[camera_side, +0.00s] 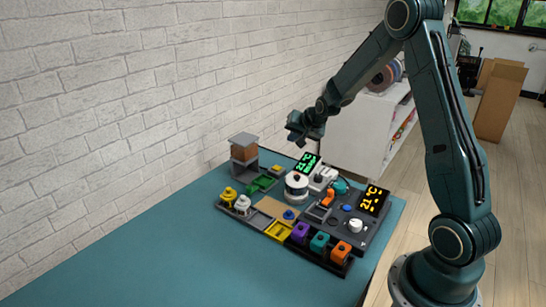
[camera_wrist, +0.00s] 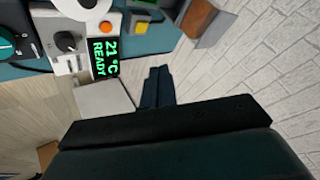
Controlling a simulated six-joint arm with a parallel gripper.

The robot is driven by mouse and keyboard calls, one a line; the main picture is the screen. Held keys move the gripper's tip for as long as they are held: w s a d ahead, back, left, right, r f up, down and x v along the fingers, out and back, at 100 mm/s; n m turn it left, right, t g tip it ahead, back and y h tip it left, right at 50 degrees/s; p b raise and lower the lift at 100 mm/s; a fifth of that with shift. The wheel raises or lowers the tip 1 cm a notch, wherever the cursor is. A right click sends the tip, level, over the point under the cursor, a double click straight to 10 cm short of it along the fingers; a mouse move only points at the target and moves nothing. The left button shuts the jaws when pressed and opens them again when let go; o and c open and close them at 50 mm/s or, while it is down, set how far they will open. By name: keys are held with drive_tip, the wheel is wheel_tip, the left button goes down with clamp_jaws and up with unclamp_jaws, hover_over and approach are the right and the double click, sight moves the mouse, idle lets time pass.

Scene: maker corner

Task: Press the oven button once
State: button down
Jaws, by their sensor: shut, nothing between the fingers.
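No label in view names the oven or its button. A dark panel with a yellow 21 °C display (camera_side: 374,199) carries a blue button (camera_side: 347,208) and a white knob (camera_side: 355,225). Another blue button (camera_side: 289,214) is on the tan board. Behind, a white unit has a green display (camera_side: 307,163); in the wrist view this display (camera_wrist: 104,58) reads 21 °C READY, near a black knob (camera_wrist: 66,42) and an orange round button (camera_wrist: 105,27). My gripper (camera_side: 299,133) is shut and empty, raised above the back of the table, touching nothing; its fingers (camera_wrist: 157,82) show in the wrist view.
Yellow and white knobbed pieces (camera_side: 228,196) stand at the left of the board. A front tray holds purple (camera_side: 299,233), teal and orange blocks. A grey stand (camera_side: 244,153) with a brown block is at the back left. The table's left front (camera_side: 180,265) is clear.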

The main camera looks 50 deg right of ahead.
drive_tip(key=d+f+m, duration=0.1)
drive_tip(key=d+f, duration=0.4)
drive_tip(key=shift+w+f+m+h, duration=0.35)
drive_tip(key=shift+f+m+h, duration=0.05)
drive_tip(key=shift+f, duration=0.2)
drive_tip(key=shift+f, duration=4.15)
drive_tip(key=shift+f, duration=0.9)
drive_tip(key=shift+r, duration=0.85)
drive_tip(key=shift+r, duration=0.1)
drive_tip(key=shift+r, duration=2.45)
